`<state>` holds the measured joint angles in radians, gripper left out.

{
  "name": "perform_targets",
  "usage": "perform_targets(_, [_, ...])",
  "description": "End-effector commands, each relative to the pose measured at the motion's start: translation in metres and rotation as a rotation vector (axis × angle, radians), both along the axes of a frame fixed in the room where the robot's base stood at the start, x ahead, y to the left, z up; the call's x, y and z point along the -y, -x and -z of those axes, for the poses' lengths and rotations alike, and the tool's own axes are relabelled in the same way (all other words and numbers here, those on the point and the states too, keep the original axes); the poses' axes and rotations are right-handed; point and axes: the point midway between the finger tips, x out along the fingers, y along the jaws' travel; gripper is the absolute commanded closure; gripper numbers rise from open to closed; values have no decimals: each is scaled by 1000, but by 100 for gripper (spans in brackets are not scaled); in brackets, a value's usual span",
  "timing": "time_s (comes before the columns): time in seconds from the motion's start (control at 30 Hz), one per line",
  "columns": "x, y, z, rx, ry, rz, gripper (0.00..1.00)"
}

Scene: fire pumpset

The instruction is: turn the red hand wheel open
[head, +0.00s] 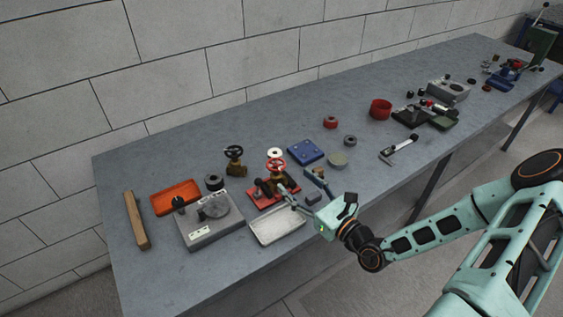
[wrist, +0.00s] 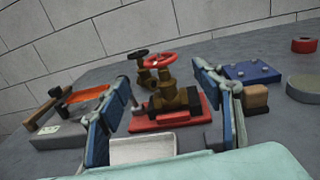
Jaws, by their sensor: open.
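In the head view the red wheel (head: 276,164) shows near the middle of the bench. My gripper (head: 292,197) reaches in from the right at the front of the valve. In the wrist view my gripper (wrist: 165,100) is open and empty, its blue-padded fingers spread to the left and right with the valve seen between them. The wheel appears beyond and above the fingertips, apart from them. Whether a finger touches the base is unclear.
A white tray (head: 252,229) lies in front of the base. A black-wheeled valve (head: 235,165) stands behind left. A grey device (head: 191,237), orange tray (head: 158,201) and wooden bar (head: 136,222) lie left. A blue block (head: 306,151) sits behind right.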

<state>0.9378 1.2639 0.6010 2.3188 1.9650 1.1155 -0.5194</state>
Motion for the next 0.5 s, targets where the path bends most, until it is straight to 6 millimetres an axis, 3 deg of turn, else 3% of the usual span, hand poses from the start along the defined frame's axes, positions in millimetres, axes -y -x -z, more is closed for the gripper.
perform_targets(0.5, [-55, -68, -1, 5, -4, -2, 40])
